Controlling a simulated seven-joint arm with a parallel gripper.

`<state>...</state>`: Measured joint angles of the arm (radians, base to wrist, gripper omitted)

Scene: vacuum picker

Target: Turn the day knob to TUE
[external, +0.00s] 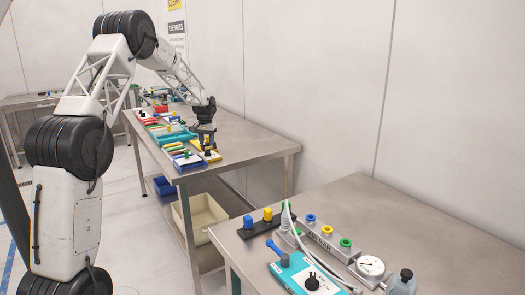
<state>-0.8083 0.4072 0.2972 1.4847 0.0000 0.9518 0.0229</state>
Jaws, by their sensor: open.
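My gripper (207,143) is a small dark shape at the far right end of my arm, low over the middle table. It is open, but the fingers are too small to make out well. A yellow board with a dark knob (209,153) lies right under or beside it; contact cannot be told. No day lettering is readable, so I cannot tell which knob is the day knob.
The middle table (245,143) holds several coloured boards along its left side; its right side is bare. The near table (440,230) carries a grey air bar (322,238), a pressure gauge (370,266), a white hose and a grey bottle (402,284). A wall runs behind both tables.

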